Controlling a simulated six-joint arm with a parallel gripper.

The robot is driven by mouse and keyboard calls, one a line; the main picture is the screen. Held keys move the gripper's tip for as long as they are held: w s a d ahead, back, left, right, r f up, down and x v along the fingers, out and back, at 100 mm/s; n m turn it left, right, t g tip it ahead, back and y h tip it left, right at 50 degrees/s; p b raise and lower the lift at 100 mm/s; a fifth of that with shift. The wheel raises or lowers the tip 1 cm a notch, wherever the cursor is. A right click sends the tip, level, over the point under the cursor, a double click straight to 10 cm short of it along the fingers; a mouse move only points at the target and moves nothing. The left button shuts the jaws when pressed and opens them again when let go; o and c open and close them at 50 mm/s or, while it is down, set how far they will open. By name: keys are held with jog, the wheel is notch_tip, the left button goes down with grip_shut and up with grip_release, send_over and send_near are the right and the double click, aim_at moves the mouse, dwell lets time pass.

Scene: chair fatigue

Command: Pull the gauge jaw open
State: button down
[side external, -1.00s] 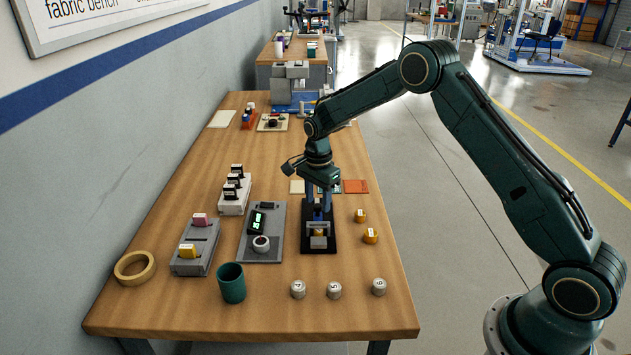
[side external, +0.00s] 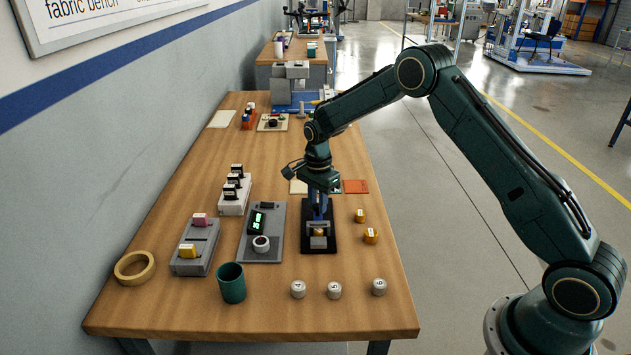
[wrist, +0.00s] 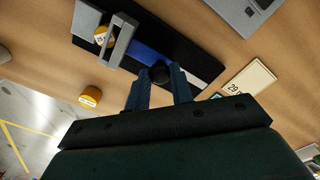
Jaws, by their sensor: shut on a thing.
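The gauge stands on a black base plate (side external: 318,246) on the bench. In the wrist view it has a grey jaw frame (wrist: 122,40), a blue slide strip (wrist: 146,52) and a round black knob (wrist: 160,73). A yellow labelled piece (wrist: 101,36) sits within the grey frame; it also shows in the side view. My gripper (side external: 318,212) points down over the gauge. In the wrist view its blue fingers (wrist: 159,80) are shut on the black knob, one on each side. The fingertips' lower ends are partly hidden in the side view.
Two yellow weights (side external: 371,236) (side external: 360,215) stand right of the gauge. Several silver weights (side external: 334,290) are at the front. A grey panel with a display (side external: 262,240) is close on the left. A green cup (side external: 231,284) and tape roll (side external: 135,268) stand farther left.

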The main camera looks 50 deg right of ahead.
jog(key=shift+w+d+r, duration=0.1)
jog(key=shift+w+d, duration=1.5)
jog(key=c, duration=1.2)
grip_release()
notch_tip(320, 180, up, 14)
jog(key=shift+s, duration=0.1)
